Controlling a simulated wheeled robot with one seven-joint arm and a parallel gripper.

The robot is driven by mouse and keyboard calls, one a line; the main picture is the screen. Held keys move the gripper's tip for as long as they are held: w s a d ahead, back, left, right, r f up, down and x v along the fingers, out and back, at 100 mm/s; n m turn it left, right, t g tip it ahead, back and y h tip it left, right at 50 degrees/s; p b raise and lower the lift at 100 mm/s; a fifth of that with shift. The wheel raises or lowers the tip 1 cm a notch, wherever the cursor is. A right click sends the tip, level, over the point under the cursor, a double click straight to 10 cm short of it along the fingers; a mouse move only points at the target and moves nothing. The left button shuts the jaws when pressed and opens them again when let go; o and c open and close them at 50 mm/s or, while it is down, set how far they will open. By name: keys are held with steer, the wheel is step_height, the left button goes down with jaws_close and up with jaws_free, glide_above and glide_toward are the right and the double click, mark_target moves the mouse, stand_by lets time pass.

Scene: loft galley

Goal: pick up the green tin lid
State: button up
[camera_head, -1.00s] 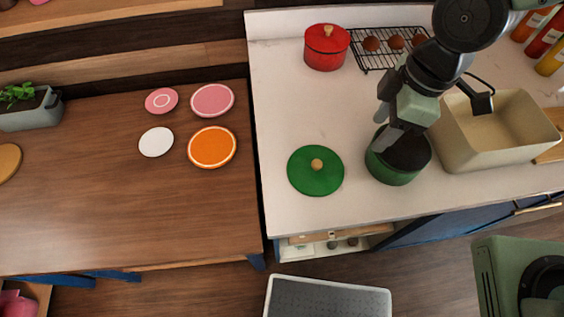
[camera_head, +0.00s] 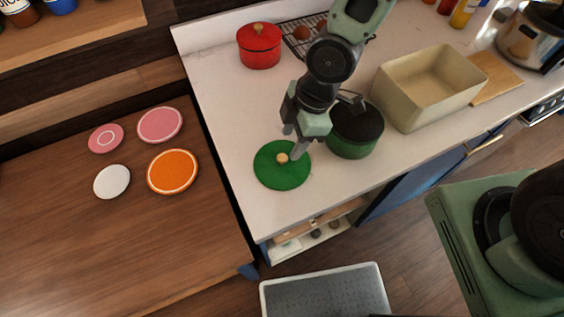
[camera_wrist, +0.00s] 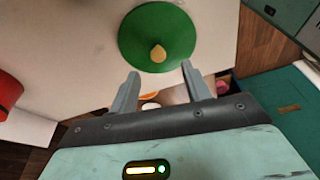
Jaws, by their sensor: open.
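The green tin lid (camera_head: 276,175) lies flat on the white counter, with a round wooden knob (camera_head: 282,158) at its middle. My gripper (camera_head: 292,145) is above the lid, with its fingers beside the knob in the head view. In the wrist view the lid (camera_wrist: 150,28) and its knob (camera_wrist: 158,53) show beyond the fingertips of my open gripper (camera_wrist: 160,78). Nothing is between the fingers, and the knob appears apart from them. A green pot (camera_head: 352,143) with a dark inside stands right of the lid.
A red lidded pot (camera_head: 259,50) and a wire rack (camera_head: 296,38) stand at the back of the counter (camera_head: 215,85). A beige bin (camera_head: 408,107) is right of the green pot. Several plates, one an orange plate (camera_head: 172,171), lie on the wooden table (camera_head: 95,240) at left.

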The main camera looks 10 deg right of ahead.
mark_target(283, 157)
steer(key=shift+p+x, duration=0.85)
steer(key=shift+x, duration=2.5)
steer(key=shift+w+a, duration=0.1)
steer(key=shift+a, duration=0.05)
jaws_close()
steer(key=shift+r, duration=0.1)
